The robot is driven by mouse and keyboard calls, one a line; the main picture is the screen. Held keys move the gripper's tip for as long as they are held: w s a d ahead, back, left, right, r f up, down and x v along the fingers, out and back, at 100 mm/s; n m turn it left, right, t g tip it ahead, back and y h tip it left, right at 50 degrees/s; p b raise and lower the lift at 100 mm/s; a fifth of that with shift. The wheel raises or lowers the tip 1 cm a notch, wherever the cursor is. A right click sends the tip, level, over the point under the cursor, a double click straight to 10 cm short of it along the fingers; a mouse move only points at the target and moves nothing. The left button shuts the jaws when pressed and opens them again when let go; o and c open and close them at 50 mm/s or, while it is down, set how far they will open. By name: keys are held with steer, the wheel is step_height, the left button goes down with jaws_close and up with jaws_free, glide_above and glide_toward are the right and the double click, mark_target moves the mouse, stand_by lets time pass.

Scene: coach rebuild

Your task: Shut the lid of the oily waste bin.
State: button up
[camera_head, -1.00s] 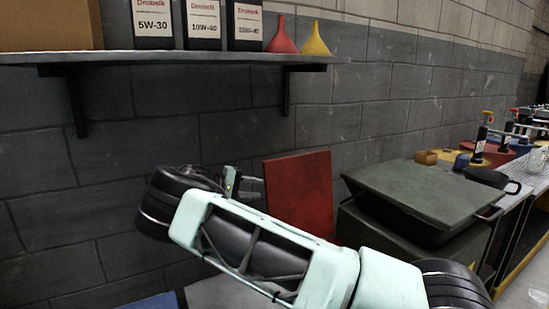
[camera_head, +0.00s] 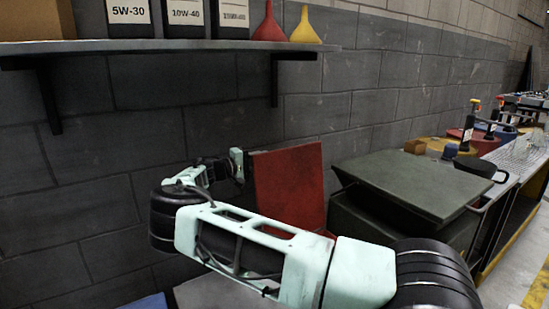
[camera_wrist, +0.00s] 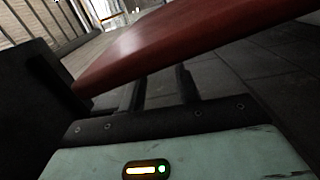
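A red panel (camera_head: 290,185) stands almost upright near the wall, and looks like the raised lid of the oily waste bin. Its lower part and any bin body under it are hidden behind my arm. My gripper (camera_head: 240,165) is at the panel's upper left edge in the head view. In the wrist view the red panel (camera_wrist: 180,40) slants close across the top of the picture. The two dark fingers of my gripper (camera_wrist: 160,88) stand apart with a gap between them, their tips running up to the panel's edge. I cannot tell whether they touch it.
A dark green box (camera_head: 415,185) with a broad, tilted top and side handle stands right of the panel. A shelf (camera_head: 170,46) with oil boxes and a red and a yellow funnel (camera_head: 305,27) hangs above. A bench (camera_head: 515,160) with several items runs along the right.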

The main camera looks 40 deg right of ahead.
steer(key=x, duration=0.5)
steer(key=shift+s+d, duration=0.1)
steer(key=shift+d, duration=0.25)
jaws_close()
